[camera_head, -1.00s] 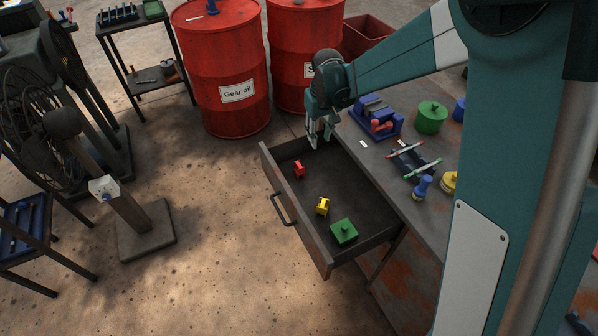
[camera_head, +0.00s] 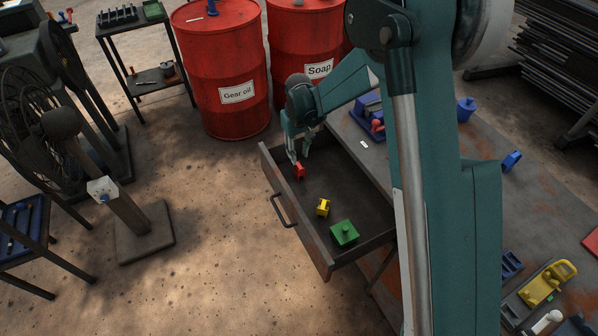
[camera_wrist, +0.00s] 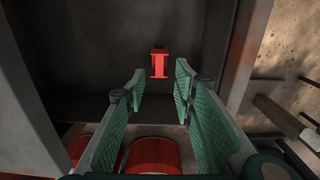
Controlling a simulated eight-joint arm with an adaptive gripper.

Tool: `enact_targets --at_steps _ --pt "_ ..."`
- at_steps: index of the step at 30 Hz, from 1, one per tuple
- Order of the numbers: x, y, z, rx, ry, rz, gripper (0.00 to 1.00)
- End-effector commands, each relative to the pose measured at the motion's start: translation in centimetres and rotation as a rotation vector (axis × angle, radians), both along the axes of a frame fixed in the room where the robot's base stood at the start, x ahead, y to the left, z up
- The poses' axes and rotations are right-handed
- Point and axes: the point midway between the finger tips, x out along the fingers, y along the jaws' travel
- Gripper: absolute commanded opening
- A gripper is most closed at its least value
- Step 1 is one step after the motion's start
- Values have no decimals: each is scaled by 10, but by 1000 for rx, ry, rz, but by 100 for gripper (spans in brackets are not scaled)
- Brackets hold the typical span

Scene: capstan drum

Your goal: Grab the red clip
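The red clip (camera_head: 299,171) lies in the open drawer (camera_head: 327,262), near its far left corner. In the wrist view the red clip (camera_wrist: 160,63) lies on the dark drawer floor, ahead of the fingertips and roughly midway between them. My gripper (camera_head: 298,158) is at the far end of the drawer, just above and behind the clip in the head view. In the wrist view my gripper (camera_wrist: 160,82) is open, its green pads spread apart with nothing between them. I cannot tell the exact height gap to the clip.
A yellow piece (camera_head: 323,207) and a green block (camera_head: 344,232) lie nearer the drawer's front right. The drawer walls stand close around my gripper. Red drums (camera_head: 222,70) stand behind. A workbench (camera_head: 545,205) with several tools is to the right.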

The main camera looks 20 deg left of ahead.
Motion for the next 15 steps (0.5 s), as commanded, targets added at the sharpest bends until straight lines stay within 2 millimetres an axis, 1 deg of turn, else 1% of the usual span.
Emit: enact_targets --at_steps 4,10,15 --pt "0 0 -6 0 0 0 27" --pt "0 0 -21 0 0 0 27" --pt "0 0 -26 0 0 0 27"
